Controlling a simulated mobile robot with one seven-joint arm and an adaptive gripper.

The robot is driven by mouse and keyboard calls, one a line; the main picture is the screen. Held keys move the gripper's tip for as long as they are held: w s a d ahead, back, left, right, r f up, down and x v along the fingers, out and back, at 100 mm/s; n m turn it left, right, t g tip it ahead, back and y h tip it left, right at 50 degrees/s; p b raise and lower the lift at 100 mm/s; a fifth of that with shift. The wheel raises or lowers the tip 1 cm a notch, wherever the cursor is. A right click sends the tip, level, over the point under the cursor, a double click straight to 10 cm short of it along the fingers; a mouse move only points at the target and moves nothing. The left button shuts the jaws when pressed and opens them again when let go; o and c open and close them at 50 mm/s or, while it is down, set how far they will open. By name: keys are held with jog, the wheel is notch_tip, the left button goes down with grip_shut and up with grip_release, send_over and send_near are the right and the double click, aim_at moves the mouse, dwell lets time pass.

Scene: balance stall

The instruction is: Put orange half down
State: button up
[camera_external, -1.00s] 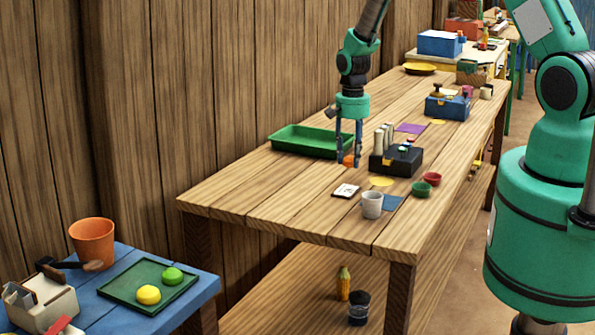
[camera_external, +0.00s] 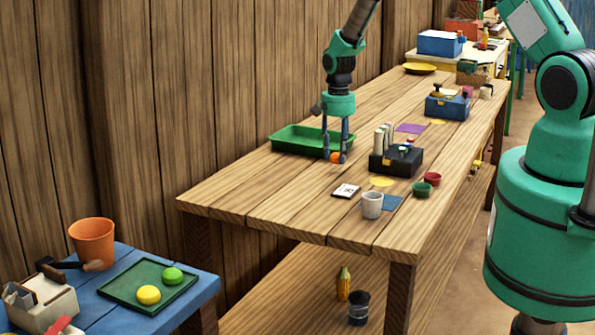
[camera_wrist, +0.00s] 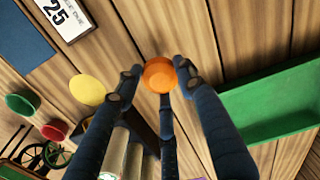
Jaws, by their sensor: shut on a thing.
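The orange half (camera_external: 336,157) is a small round orange piece low over the wooden table (camera_external: 255,192). My gripper (camera_external: 338,158) points down and is shut on it, beside the right end of the green tray (camera_external: 285,143). In the wrist view, the orange half (camera_wrist: 160,74) sits between the dark fingertips of my gripper (camera_wrist: 158,80). The green tray (camera_wrist: 265,108) lies to its right there, and the part of it in view is empty. Whether the orange half touches the table I cannot tell.
A black box (camera_external: 398,164) with pale cylinders stands close to the right of my gripper. A yellow disc (camera_external: 381,182), a number card (camera_external: 345,191), a grey cup (camera_external: 372,206), a green bowl (camera_external: 421,188) and a red bowl (camera_external: 432,178) are nearer the front. The table's left front is bare.

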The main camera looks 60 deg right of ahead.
aim_at(338, 161)
jog(key=shift+f, duration=1.6)
jog(key=shift+f, duration=0.15)
jog(key=o, duration=1)
jog(key=shift+r, duration=6.15)
jog(key=shift+r, duration=0.1)
